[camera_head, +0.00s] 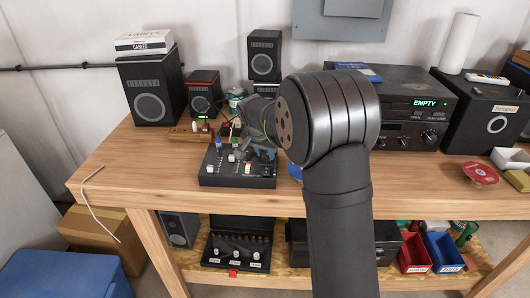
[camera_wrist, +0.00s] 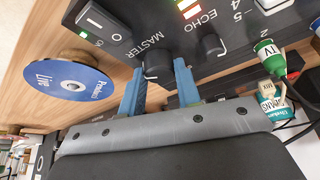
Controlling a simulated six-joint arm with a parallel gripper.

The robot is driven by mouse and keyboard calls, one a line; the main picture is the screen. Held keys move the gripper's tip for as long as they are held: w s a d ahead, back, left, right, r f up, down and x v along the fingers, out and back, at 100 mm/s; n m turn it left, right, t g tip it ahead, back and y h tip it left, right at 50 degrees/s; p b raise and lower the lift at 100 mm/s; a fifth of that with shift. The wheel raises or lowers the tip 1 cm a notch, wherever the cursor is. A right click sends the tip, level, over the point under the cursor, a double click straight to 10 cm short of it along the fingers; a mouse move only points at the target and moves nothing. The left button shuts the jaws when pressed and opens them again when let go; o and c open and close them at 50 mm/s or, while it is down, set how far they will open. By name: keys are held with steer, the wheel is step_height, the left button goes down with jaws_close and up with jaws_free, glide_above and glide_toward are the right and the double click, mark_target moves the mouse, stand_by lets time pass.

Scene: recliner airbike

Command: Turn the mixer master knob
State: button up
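The mixer (camera_head: 238,172) is a black box on the wooden table in the head view, with small knobs and lights on top. In the wrist view, the mixer panel (camera_wrist: 215,55) fills the top. Its black master knob (camera_wrist: 157,62), labelled MASTER, sits between the two blue fingertips of my gripper (camera_wrist: 159,72). The fingers are apart, one on each side of the knob, with the tips close to it. Whether they touch it is hard to tell. In the head view my gripper (camera_head: 258,125) is partly hidden by my arm.
A power switch (camera_wrist: 102,25) is to the left. A green plug (camera_wrist: 267,55) with cables is at the right. A blue-labelled disc (camera_wrist: 73,80) lies on the table. Speakers (camera_head: 152,95) stand behind the mixer.

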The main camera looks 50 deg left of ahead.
stand_by(0.3)
steer(key=n, duration=0.2)
steer(key=n+g+y, duration=0.1)
steer(key=n, duration=0.1)
steer(key=shift+w+d+n, duration=0.15)
steer(key=shift+n, duration=0.25)
steer(key=shift+w+n+g+y, duration=0.1)
steer(key=shift+n+g+y, duration=0.3)
steer(key=shift+n, duration=0.9)
steer(key=shift+n+g+y, duration=0.3)
steer(key=shift+n+g, duration=0.2)
steer(key=shift+n, duration=0.8)
steer(key=o, duration=1)
steer(key=v, duration=1.7)
steer(key=shift+d+r, duration=0.15)
steer(key=shift+d, duration=0.05)
